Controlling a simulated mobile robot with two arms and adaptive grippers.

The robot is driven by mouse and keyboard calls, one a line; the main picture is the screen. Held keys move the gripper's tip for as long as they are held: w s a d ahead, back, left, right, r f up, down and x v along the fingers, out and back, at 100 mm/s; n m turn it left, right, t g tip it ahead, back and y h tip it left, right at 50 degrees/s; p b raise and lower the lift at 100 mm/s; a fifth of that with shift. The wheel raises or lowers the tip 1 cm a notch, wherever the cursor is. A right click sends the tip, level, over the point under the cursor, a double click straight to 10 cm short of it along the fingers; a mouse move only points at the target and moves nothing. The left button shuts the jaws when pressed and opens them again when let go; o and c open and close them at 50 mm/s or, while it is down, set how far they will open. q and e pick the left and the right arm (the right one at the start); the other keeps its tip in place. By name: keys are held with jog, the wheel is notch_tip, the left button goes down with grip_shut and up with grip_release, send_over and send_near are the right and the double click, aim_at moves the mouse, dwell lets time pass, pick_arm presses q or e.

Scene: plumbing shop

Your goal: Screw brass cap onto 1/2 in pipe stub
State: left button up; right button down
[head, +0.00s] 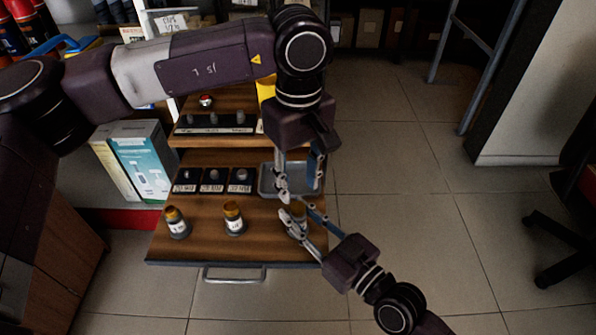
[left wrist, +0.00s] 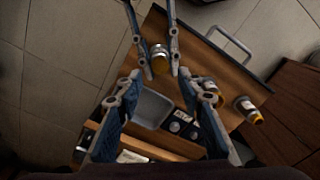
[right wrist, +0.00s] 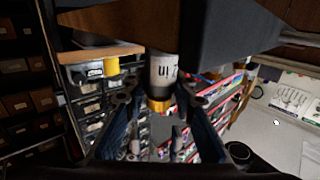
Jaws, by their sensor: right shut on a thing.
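The brass cap (right wrist: 159,105) sits at the end of the grey labelled pipe stub (right wrist: 163,70) in the right wrist view, in line with it. I cannot tell how far it is threaded on. The cap also shows in the left wrist view (left wrist: 160,66). The stub stands at the right end of the front wooden step. My right gripper (head: 298,214) reaches in from the lower right, its fingers on both sides of the cap and shut on it. My left gripper (head: 299,188) is open and empty, pointing down just above and behind the stub.
Two other brass-topped stubs, a left one (head: 176,222) and a middle one (head: 234,219), stand on the front step. A grey tray (head: 266,181) lies behind the grippers, beside small labelled black blocks (head: 212,180). A drawer handle (head: 235,280) sticks out in front.

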pick_arm(q)
jog(key=n, duration=0.3)
jog(key=shift+r+n, duration=0.15)
jog(key=shift+n, duration=0.15)
jog(key=n, duration=0.5)
jog(key=shift+r, duration=0.1)
jog(key=n, duration=0.5)
jog(key=shift+r, duration=0.15)
jog(key=n, duration=0.3)
jog(key=shift+r, duration=0.15)
jog(key=n, duration=0.5)
jog(key=shift+r, duration=0.1)
jog(key=n, duration=0.3)
jog(key=shift+r+n, duration=0.15)
jog(key=shift+n, duration=0.25)
jog(key=n, duration=0.4)
jog(key=shift+r+n, duration=0.1)
jog(key=shift+n, duration=0.3)
jog(key=n, duration=0.3)
jog(key=shift+r+n, duration=0.1)
jog(key=shift+n, duration=0.2)
